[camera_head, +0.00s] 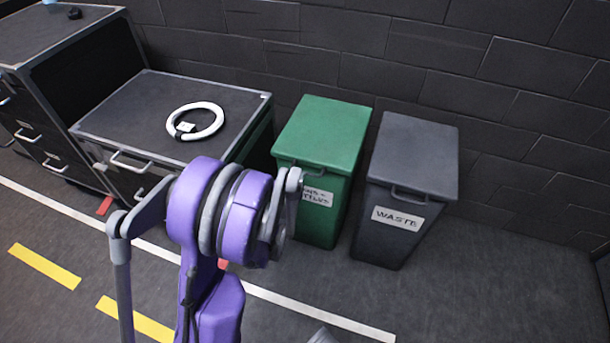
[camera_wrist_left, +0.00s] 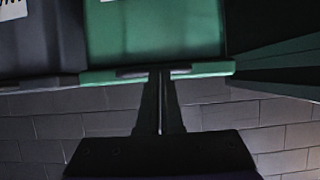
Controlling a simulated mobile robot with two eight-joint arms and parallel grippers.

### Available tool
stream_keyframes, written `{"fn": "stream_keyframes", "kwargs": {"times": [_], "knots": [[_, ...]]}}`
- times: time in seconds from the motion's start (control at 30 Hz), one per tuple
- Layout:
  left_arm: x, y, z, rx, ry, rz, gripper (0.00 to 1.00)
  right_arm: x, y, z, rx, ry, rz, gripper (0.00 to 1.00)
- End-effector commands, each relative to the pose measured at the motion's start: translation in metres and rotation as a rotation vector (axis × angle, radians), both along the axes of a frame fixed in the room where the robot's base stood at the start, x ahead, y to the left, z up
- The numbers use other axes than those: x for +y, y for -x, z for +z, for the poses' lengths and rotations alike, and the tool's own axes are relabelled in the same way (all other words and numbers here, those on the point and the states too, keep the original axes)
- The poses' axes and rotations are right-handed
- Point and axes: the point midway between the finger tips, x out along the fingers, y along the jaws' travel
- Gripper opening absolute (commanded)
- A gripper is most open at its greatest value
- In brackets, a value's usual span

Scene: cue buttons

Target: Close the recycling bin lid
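The green recycling bin (camera_head: 320,206) stands against the wall. Its lid (camera_head: 325,133) lies flat on top and looks closed. The label on its front is partly hidden by my left arm. In the left wrist view, which is upside down, the green lid's edge (camera_wrist_left: 206,70) and a dark handle show close by. My left gripper (camera_wrist_left: 160,76) has its dark fingers together, with their tips at or near that handle; I cannot tell if they touch.
A dark grey waste bin (camera_head: 385,226), lid closed, stands right of the green bin. Left is a low drawer cabinet (camera_head: 140,108) with a white ring (camera_head: 196,121) on top, beside a taller cabinet (camera_head: 52,30). A brick wall (camera_head: 400,45) runs behind. Floor at the right is clear.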

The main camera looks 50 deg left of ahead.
Motion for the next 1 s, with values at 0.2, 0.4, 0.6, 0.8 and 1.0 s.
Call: {"fn": "stream_keyframes", "kwargs": {"times": [0.2,0.4,0.6,0.8,1.0], "knots": [[0.009,-0.003,-0.017,0.017,0.005,-0.01,0.0,0.0,0.0,-0.002,0.001,0.0,0.0,0.45],[0.011,-0.004,-0.02,0.017,0.005,-0.011,0.0,0.0,0.0,-0.002,0.001,0.0,0.0,0.45],[0.011,-0.003,-0.018,0.014,0.004,-0.008,0.0,0.0,0.0,-0.002,0.001,0.0,0.0,0.45],[0.011,-0.003,-0.018,0.012,0.004,-0.007,0.0,0.0,0.0,-0.002,0.001,0.0,0.0,0.45],[0.009,-0.003,-0.022,0.012,0.003,-0.008,0.0,0.0,-0.001,-0.006,0.001,0.0,0.0,0.45]]}}
